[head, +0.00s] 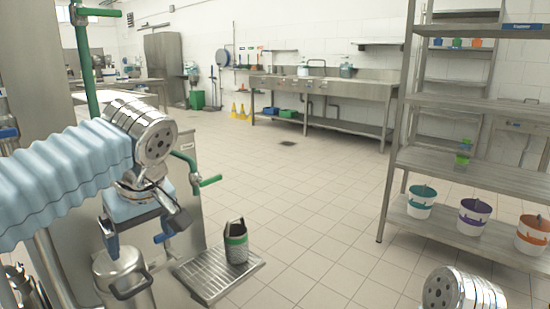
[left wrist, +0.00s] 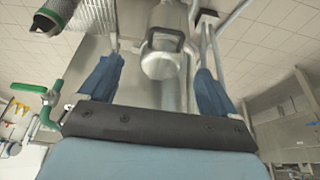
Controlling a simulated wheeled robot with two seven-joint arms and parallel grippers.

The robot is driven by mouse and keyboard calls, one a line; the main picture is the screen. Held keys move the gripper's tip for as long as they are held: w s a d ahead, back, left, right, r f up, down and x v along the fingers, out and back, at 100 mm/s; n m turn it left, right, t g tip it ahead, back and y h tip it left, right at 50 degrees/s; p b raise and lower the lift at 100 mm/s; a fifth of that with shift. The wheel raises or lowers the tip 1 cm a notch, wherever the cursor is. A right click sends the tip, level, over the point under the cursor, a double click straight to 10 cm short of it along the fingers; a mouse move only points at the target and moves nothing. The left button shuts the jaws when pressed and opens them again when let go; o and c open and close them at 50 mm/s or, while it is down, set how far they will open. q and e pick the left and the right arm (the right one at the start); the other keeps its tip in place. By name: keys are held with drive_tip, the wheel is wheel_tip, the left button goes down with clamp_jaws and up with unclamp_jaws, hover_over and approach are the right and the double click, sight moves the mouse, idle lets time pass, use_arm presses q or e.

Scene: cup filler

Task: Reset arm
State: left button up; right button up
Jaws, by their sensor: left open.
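My left gripper (head: 137,238) hangs at the lower left of the head view, its two blue fingers spread apart with nothing between them. In the left wrist view the open fingers (left wrist: 157,88) stand either side of a steel lidded can with a dark handle (left wrist: 165,62), which lies beyond them; I cannot tell how far. The can (head: 122,278) also shows below the gripper in the head view. A grey cup with a green band (head: 236,245) stands upright on a slatted metal drip tray (head: 205,283), right of the gripper and apart from it. My right gripper is out of view.
A steel machine with a green lever (head: 208,181) stands close behind my left gripper. A metal shelf rack (head: 398,158) holds several white buckets at the right. A long steel sink bench (head: 340,88) lines the back wall. The tiled floor between is mostly clear.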

use_arm(q)
drive_tip(key=w+d+f+m+g+h, duration=0.1)
drive_tip(key=w+d+f+m, duration=0.15)
drive_tip(key=f, duration=0.55)
drive_tip(key=w+d+f+m+h, duration=0.1)
drive_tip(key=w+d+f+m, duration=0.2)
drive_tip(key=f, duration=0.6)
drive_tip(key=d+f+m+g+h, duration=0.1)
drive_tip(key=d+f+h, duration=0.15)
drive_tip(key=f, duration=0.65)
drive_tip(key=d+f+m+g+h, duration=0.1)
drive_tip(key=d+f, duration=0.2)
drive_tip(key=f, duration=0.6)
drive_tip(key=s+f+h, duration=0.1)
drive_tip(key=s+f, duration=0.7)
drive_tip(key=f, duration=0.3)
drive_tip(key=s+f+h, duration=0.1)
drive_tip(key=s+f, duration=0.8)
drive_tip(key=f, duration=0.2)
drive_tip(key=shift+d+t, duration=0.3)
drive_tip(key=shift+d, duration=0.05)
